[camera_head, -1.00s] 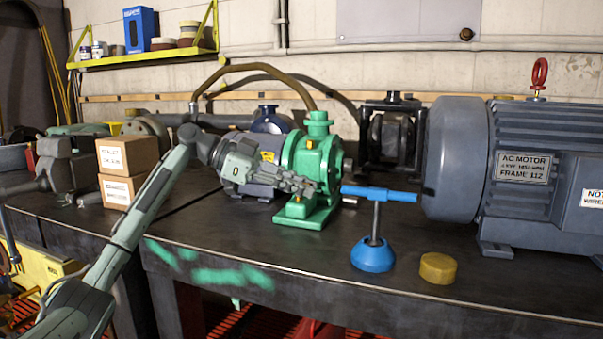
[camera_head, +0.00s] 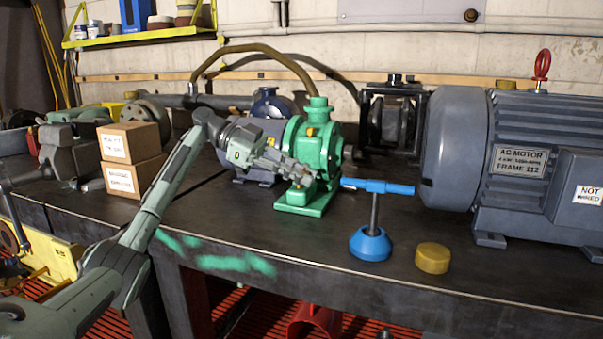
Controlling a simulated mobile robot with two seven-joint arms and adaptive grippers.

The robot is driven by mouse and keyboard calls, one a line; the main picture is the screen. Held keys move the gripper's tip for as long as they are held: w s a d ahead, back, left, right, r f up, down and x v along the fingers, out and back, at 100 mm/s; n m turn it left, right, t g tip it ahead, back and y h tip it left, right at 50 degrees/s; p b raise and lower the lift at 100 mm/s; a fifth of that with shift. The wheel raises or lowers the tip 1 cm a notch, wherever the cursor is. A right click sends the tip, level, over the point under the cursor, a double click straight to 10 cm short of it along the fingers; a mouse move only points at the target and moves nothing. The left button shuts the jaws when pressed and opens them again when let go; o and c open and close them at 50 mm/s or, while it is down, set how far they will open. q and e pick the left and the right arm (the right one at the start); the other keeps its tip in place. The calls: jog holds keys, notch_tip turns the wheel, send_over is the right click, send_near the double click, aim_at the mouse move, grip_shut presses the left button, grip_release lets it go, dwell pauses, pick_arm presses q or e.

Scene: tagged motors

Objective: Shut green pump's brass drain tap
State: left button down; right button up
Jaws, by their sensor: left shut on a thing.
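The green pump (camera_head: 318,135) stands on the dark workbench, its green foot flat on the top. My left arm reaches in from the left, and my left gripper (camera_head: 305,176) is at the lower front of the pump. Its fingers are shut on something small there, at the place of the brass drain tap. The tap is mostly hidden by the fingers, so its handle angle cannot be read. My right gripper is not in view.
A blue T-handled stand (camera_head: 371,244) and a brass-coloured puck (camera_head: 433,258) are right of the pump on the workbench (camera_head: 330,245). A large grey AC motor (camera_head: 455,150) fills the right. Two cardboard boxes (camera_head: 133,178) stand left, behind my arm.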

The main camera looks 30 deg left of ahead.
pick_arm(q)
jog(key=c, duration=1.6)
grip_release()
jog(key=shift+f, duration=0.1)
jog(key=shift+a, duration=0.15)
jog(key=v, duration=1.2)
